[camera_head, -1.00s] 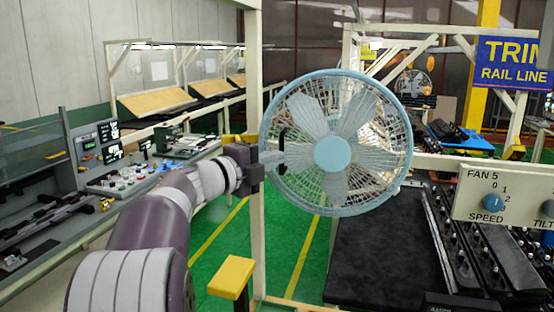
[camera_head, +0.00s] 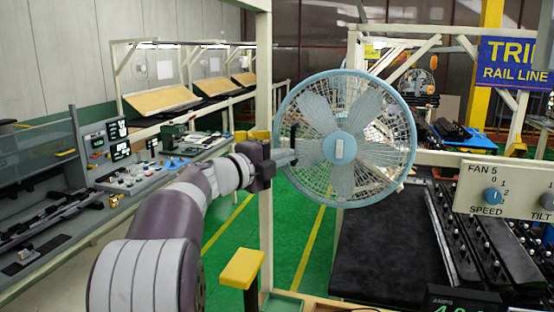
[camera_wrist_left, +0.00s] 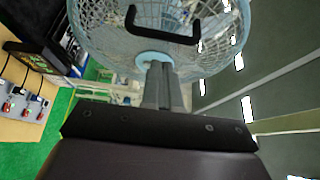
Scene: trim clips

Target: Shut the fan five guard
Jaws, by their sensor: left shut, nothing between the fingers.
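The fan (camera_head: 340,110) is a light blue round cage on a stand in the middle of the head view. A black handle (camera_head: 293,140) sits on the left part of its front mesh guard. The handle also shows in the wrist view (camera_wrist_left: 160,34), in front of the mesh. My left gripper (camera_head: 292,157) is shut and empty, its fingertips by the guard's left side near the lower end of the handle. In the wrist view its fingers (camera_wrist_left: 160,76) point toward the mesh, below the handle. I cannot tell whether they touch. My right gripper is out of view.
A FAN 5 panel (camera_head: 510,190) with speed and tilt knobs stands at the right. A cream post (camera_head: 265,75) rises just left of the fan. A yellow-topped stand (camera_head: 241,267) is below my arm. A cluttered bench (camera_head: 130,178) lies left.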

